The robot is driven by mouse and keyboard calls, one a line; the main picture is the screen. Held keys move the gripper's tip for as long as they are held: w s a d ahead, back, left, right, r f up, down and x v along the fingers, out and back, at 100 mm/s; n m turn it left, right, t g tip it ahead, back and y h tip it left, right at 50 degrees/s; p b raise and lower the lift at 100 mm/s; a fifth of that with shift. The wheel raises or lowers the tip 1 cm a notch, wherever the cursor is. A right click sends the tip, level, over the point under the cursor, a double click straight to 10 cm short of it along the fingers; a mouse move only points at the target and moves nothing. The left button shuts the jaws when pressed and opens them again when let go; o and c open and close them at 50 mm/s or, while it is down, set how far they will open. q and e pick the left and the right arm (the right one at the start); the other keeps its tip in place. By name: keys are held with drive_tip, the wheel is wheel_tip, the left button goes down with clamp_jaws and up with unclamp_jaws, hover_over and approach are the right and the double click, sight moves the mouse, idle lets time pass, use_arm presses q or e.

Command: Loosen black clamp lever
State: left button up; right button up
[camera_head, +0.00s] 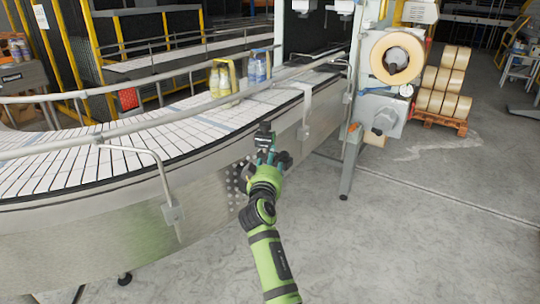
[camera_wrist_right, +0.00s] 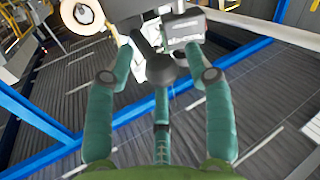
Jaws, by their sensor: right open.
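The black clamp lever (camera_wrist_right: 145,42) shows in the right wrist view with a round dark knob (camera_wrist_right: 160,69) at its near end, beside a grey block. My right gripper (camera_wrist_right: 157,60) has its teal fingers spread on both sides of the knob, with a third finger below it. I cannot tell whether any finger touches it. In the head view my right gripper (camera_head: 268,158) is at the conveyor's outer side, just under a small black part (camera_head: 264,134) at the rail. The lever itself is too small to make out there. My left gripper is not in view.
The curved conveyor (camera_head: 60,178) with its guard rail runs along the left. Bottle packs (camera_head: 222,80) stand on it farther back. A machine with a tape roll (camera_head: 397,58) and a leg stands to the right of my gripper.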

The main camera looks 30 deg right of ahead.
drive_tip(key=shift+w+d, duration=0.4)
drive_tip(key=shift+w, duration=0.2)
drive_tip(key=shift+s, duration=0.1)
drive_tip(key=c, duration=1.1)
drive_tip(key=shift+r, duration=0.1)
clamp_jaws()
